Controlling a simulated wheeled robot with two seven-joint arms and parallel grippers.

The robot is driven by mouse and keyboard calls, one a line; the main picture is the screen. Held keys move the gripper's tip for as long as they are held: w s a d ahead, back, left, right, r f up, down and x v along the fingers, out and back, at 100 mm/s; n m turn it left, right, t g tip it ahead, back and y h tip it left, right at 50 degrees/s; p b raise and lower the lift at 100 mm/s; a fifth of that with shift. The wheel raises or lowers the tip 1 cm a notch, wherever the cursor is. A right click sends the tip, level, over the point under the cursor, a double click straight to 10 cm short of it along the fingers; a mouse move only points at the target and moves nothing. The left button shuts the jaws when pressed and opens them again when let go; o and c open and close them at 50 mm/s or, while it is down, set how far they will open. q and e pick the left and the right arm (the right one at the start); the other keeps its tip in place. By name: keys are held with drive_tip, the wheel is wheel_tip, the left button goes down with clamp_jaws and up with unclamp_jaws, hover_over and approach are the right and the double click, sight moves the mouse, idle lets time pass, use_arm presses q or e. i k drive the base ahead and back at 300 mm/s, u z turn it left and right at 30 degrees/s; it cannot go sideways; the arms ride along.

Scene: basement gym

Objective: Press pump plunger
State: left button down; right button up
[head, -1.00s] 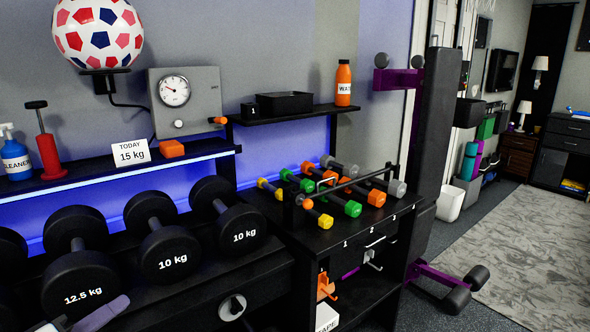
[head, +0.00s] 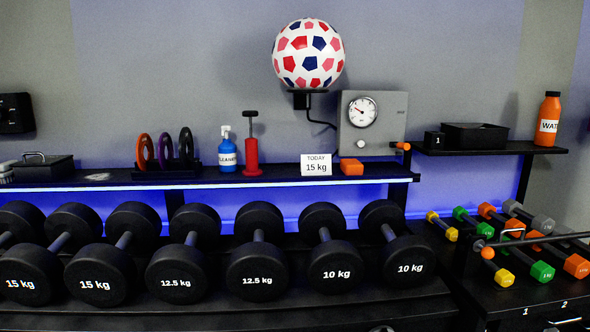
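The pump is a red upright cylinder (head: 252,156) on the black wall shelf (head: 95,181). Its black plunger handle (head: 251,114) stands raised above the body on a thin rod. A blue cleaner bottle (head: 228,152) stands just left of it. A patterned ball (head: 308,54) sits on a wall holder to the upper right. A grey box with a round gauge (head: 363,112) is linked to that holder by a black hose. Neither of my grippers is in the head view now.
Large black dumbbells (head: 258,265) fill the rack below the shelf. A "TODAY 15 kg" card (head: 316,165) and an orange block (head: 352,166) stand right of the pump. Coloured rings (head: 165,151) stand to its left. Small dumbbells (head: 543,271) lie on a stand at right.

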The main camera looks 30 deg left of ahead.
sight(250, 113)
drive_tip(key=u, duration=1.2)
